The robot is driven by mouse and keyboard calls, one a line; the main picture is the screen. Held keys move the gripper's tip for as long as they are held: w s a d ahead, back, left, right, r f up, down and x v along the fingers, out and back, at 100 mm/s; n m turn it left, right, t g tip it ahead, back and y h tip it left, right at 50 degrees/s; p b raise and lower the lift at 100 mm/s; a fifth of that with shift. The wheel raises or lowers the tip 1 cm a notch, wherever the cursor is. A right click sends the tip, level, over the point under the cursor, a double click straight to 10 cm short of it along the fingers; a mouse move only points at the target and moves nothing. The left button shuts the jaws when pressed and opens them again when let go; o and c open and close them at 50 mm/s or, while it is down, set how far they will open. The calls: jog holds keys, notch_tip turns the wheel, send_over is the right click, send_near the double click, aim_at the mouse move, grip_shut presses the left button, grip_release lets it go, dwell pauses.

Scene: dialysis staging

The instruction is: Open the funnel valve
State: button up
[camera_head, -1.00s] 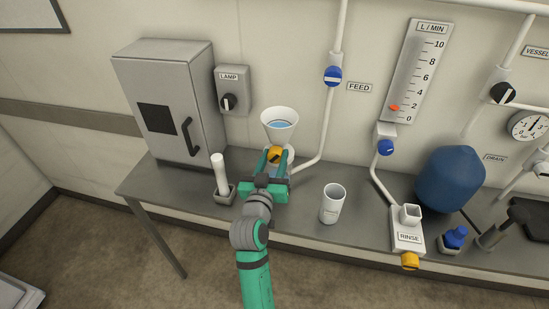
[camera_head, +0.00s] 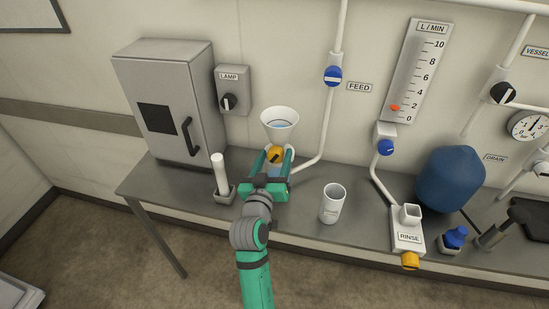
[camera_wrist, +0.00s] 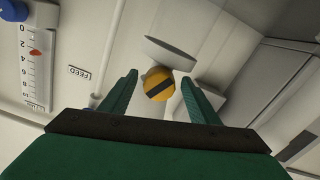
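The white funnel (camera_head: 280,122) stands on the bench against the wall, with blue liquid in its bowl. Below the bowl is the funnel valve, a round yellow knob (camera_head: 275,154) with a dark bar across it. In the wrist view the knob (camera_wrist: 158,84) lies between and just beyond the two fingertips, and the funnel's rim (camera_wrist: 171,53) shows behind it. My gripper (camera_head: 273,158) is open, its green fingers spread either side of the knob. I see a gap on both sides, so it does not hold the knob.
A white rod in a holder (camera_head: 221,178) stands close to the left of my gripper. A white cup (camera_head: 332,204) stands to the right. A grey cabinet (camera_head: 170,100), lamp switch (camera_head: 231,90) and feed pipe (camera_head: 331,130) surround the funnel.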

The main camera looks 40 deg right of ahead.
jog(key=v, duration=1)
jog(key=shift+s+a, duration=0.25)
jog(key=shift+s, duration=0.1)
